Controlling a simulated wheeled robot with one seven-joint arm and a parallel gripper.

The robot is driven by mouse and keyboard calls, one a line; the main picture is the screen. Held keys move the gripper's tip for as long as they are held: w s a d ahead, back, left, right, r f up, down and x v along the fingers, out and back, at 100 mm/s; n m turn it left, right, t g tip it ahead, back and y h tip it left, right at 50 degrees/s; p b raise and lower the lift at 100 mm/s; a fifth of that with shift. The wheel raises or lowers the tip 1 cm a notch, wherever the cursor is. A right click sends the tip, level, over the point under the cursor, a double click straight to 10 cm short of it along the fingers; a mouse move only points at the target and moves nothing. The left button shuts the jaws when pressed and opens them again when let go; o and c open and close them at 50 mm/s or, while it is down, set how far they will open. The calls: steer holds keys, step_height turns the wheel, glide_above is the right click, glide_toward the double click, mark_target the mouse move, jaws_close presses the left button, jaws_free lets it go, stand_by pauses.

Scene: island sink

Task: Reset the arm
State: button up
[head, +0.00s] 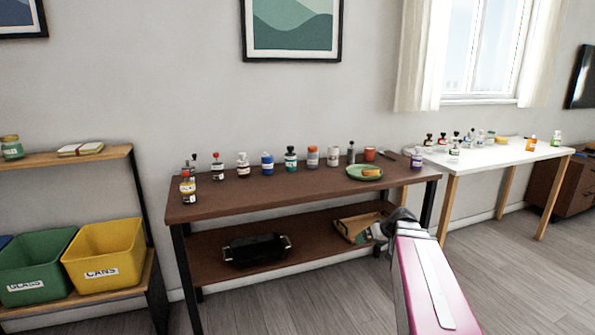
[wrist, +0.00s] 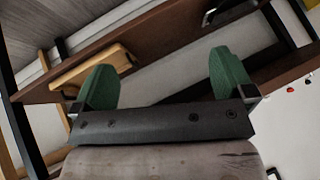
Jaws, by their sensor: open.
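My gripper (wrist: 164,82) shows in the wrist view with its two green fingers wide apart and nothing between them. The dark palm bar lies below them. In the head view my pink and white arm rises from the lower right, and its dark far end is in front of the right end of the brown table (head: 320,184). The gripper's fingers cannot be made out in the head view. The wrist view is tilted and shows the shelf undersides and legs of a table beyond the fingers.
Several bottles and a green plate (head: 352,174) stand on the brown table. A black pan (head: 255,250) and a wooden tray (head: 350,232) are on its lower shelf. A white table (head: 500,153) is at right, with bins (head: 103,255) at left. The floor in front is clear.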

steer(key=s+a+f+m+g+h, duration=0.1)
steer(key=s+a+f+g+h, duration=0.1)
steer(key=s, duration=0.5)
steer(key=s+a+f+m+g+h, duration=0.2)
steer(key=s+a+f+g+h, duration=0.1)
steer(key=s+a+f, duration=0.3)
step_height(320, 180, down, 3)
steer(key=shift+s+a+r+h, duration=0.1)
steer(key=shift+s+a+h, duration=0.3)
steer(key=shift+s, duration=0.65)
